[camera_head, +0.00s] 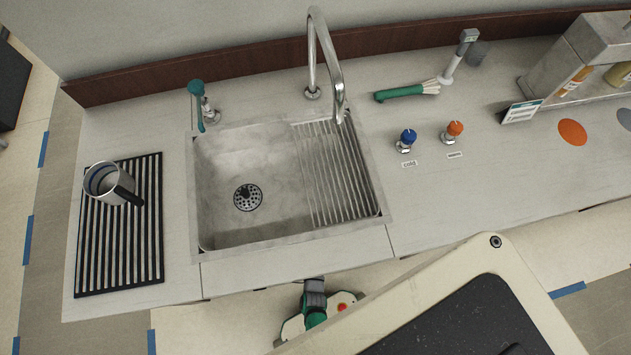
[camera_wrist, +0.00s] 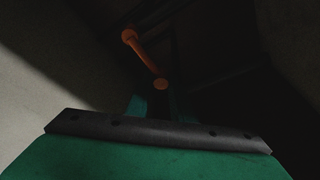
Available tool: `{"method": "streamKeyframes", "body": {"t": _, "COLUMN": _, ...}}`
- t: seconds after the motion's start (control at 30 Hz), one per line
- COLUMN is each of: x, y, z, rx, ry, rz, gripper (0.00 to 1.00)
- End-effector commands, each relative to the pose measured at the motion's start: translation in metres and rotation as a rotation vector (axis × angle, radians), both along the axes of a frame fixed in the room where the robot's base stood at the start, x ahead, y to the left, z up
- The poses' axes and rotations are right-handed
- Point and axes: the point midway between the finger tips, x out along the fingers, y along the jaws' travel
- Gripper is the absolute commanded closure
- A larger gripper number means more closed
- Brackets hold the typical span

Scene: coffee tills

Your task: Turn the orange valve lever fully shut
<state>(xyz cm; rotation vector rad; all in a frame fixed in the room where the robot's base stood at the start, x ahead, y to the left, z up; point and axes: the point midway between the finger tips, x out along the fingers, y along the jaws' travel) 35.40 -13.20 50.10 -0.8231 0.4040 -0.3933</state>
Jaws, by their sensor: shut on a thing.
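The orange valve lever (camera_wrist: 146,57) shows in the wrist view, in a dark space. It slants from a rounded orange end at upper left down to an orange end near the picture's middle. My gripper (camera_wrist: 155,104), with teal fingers, is shut on the lower end of the lever. The grip itself is dark and partly hidden by the gripper's body. The valve body and pipe are too dark to make out. In the head view the lever is hidden, and my green and grey wrist shows at the counter's front edge, with the fingers out of sight.
The counter (camera_head: 440,205) holds a steel sink (camera_head: 225,165) with a tall faucet (camera_head: 332,65). Blue (camera_head: 407,138) and orange (camera_head: 454,130) tap knobs stand right of it. A pitcher (camera_head: 103,182) stands on a slatted mat (camera_head: 150,255). A pale wall (camera_wrist: 45,85) lies left in the wrist view.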

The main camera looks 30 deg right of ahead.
Motion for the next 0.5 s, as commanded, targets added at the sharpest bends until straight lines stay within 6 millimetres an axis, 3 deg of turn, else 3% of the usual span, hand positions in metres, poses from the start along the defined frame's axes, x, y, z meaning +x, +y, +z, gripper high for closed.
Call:
{"method": "streamKeyframes", "body": {"t": 0.23, "x": 0.005, "y": 0.003, "z": 0.018, "rx": -0.005, "ry": -0.013, "rz": 0.007, "gripper": 0.86}}
{"method": "streamKeyframes", "body": {"t": 0.33, "x": 0.006, "y": 0.004, "z": 0.021, "rx": -0.005, "ry": -0.013, "rz": 0.008, "gripper": 0.81}}
{"method": "streamKeyframes", "body": {"t": 0.5, "x": 0.008, "y": 0.005, "z": 0.021, "rx": -0.004, "ry": -0.016, "rz": 0.011, "gripper": 0.82}}
